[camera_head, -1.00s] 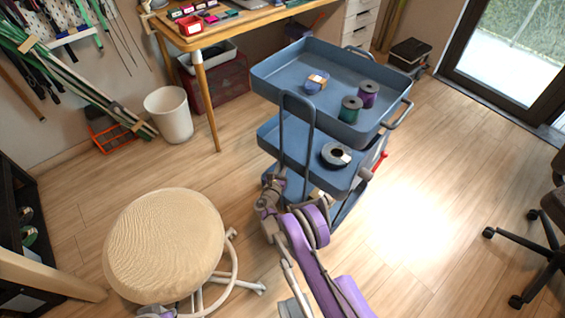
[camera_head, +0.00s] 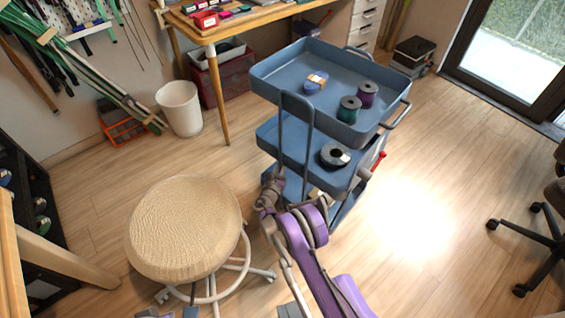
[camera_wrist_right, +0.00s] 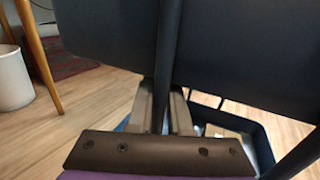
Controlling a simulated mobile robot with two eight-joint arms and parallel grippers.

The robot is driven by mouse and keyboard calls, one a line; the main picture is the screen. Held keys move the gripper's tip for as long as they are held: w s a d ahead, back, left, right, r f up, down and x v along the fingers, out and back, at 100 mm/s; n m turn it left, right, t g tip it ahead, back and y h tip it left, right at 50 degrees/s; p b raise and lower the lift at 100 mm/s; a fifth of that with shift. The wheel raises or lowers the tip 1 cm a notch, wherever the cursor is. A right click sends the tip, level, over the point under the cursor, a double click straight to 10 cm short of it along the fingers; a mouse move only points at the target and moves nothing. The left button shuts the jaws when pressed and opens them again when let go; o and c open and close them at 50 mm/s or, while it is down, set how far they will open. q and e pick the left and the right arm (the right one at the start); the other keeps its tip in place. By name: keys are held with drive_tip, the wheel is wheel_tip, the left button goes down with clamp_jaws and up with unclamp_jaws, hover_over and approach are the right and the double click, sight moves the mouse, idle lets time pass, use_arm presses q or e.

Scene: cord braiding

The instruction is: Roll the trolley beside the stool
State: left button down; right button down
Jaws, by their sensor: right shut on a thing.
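The blue three-tier trolley (camera_head: 262,84) stands right of the middle in the head view, with a tall looped handle on its near side. My right gripper (camera_head: 268,190) is shut on an upright of that handle; the wrist view shows the fingers (camera_wrist_right: 163,108) on either side of the dark bar (camera_wrist_right: 167,60). The round beige stool (camera_head: 185,225) on white legs stands to the left of the trolley, with a strip of bare floor between them. Small grey parts, perhaps my left gripper, show at the bottom edge below the stool; their jaws cannot be made out.
The trolley carries two spools, purple (camera_head: 367,94) and green (camera_head: 349,109), a blue bundle (camera_head: 315,82) and a dark roll (camera_head: 334,155). A white bin (camera_head: 180,108) and wooden workbench (camera_head: 226,100) stand behind. An office chair (camera_head: 540,240) is at right. Floor right of the trolley is clear.

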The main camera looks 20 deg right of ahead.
drive_tip(key=c, duration=0.8)
unclamp_jaws()
drive_tip(key=shift+d, duration=0.1)
drive_tip(key=shift+o, duration=0.2)
drive_tip(key=p+v, duration=0.2)
drive_tip(key=v, duration=0.9)
